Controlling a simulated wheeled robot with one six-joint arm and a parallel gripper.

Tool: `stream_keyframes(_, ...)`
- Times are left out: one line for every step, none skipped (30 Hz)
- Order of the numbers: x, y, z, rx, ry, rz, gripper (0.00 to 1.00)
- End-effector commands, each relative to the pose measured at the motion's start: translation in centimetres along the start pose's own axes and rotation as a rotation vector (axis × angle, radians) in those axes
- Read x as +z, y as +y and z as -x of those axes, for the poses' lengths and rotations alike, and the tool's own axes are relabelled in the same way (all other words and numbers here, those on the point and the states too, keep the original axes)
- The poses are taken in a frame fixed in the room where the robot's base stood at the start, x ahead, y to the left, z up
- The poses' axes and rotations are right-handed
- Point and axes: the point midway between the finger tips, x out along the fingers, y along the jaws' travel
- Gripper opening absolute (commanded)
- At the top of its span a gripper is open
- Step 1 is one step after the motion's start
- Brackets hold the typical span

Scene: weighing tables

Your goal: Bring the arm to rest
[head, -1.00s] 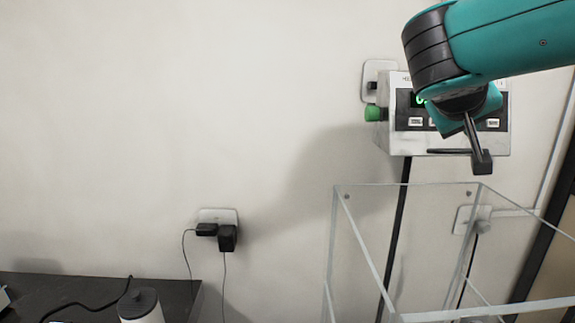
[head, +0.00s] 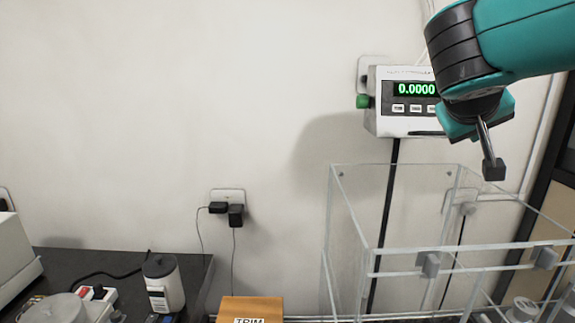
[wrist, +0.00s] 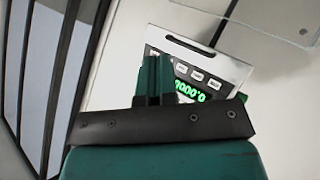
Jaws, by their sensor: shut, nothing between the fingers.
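My gripper (head: 491,168) hangs from the teal and black arm at the upper right of the head view. Its fingers are shut with nothing between them. It is in front of the wall display unit's right part and above the clear glass enclosure (head: 328,215), apart from it as far as I can tell. In the wrist view, the gripper (wrist: 154,75) points toward the display unit (wrist: 225,68), which appears upside down. In the head view the display unit (head: 385,122) reads 0.0000 in green, its right side hidden by my arm.
A dark table (head: 110,262) at lower left carries a white container with a dark lid (head: 163,285) and a power strip. An orange box marked TRIM (head: 250,306) is at the bottom middle. Plugs (head: 236,214) sit in a wall socket. The wall's left area is clear.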

Motion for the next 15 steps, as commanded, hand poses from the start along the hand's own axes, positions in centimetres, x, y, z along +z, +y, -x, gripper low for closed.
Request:
stream_keyframes(0.2, -0.5, 0.1, -0.026, -0.002, 0.007, 0.00)
stream_keyframes(0.5, -0.8, 0.1, -0.044, -0.005, 0.013, 0.00)
stream_keyframes(0.8, -1.3, 0.2, -0.068, -0.011, 0.020, 0.00)
stream_keyframes(1.0, -1.6, 0.2, -0.086, -0.014, 0.026, 0.00)
stream_keyframes(1.3, -2.0, 0.2, -0.107, -0.018, 0.033, 0.00)
stream_keyframes(1.7, -2.5, 0.3, -0.137, -0.024, 0.042, 0.00)
stream_keyframes(2.1, -2.9, 0.3, -0.161, -0.031, 0.050, 0.00)
stream_keyframes(2.6, -3.4, 0.4, -0.188, -0.038, 0.059, 0.00)
stream_keyframes(3.2, -4.0, 0.6, -0.225, -0.047, 0.070, 0.00)
stream_keyframes(3.7, -4.5, 0.7, -0.255, -0.056, 0.080, 0.00)
stream_keyframes(4.3, -5.0, 0.9, -0.288, -0.066, 0.091, 0.00)
stream_keyframes(5.2, -5.8, 1.2, -0.333, -0.079, 0.106, 0.00)
stream_keyframes(5.9, -6.4, 1.5, -0.370, -0.091, 0.118, 0.00)
stream_keyframes(6.7, -7.0, 1.9, -0.409, -0.104, 0.132, 0.00)
stream_keyframes(7.8, -7.8, 2.5, -0.464, -0.122, 0.151, 0.00)
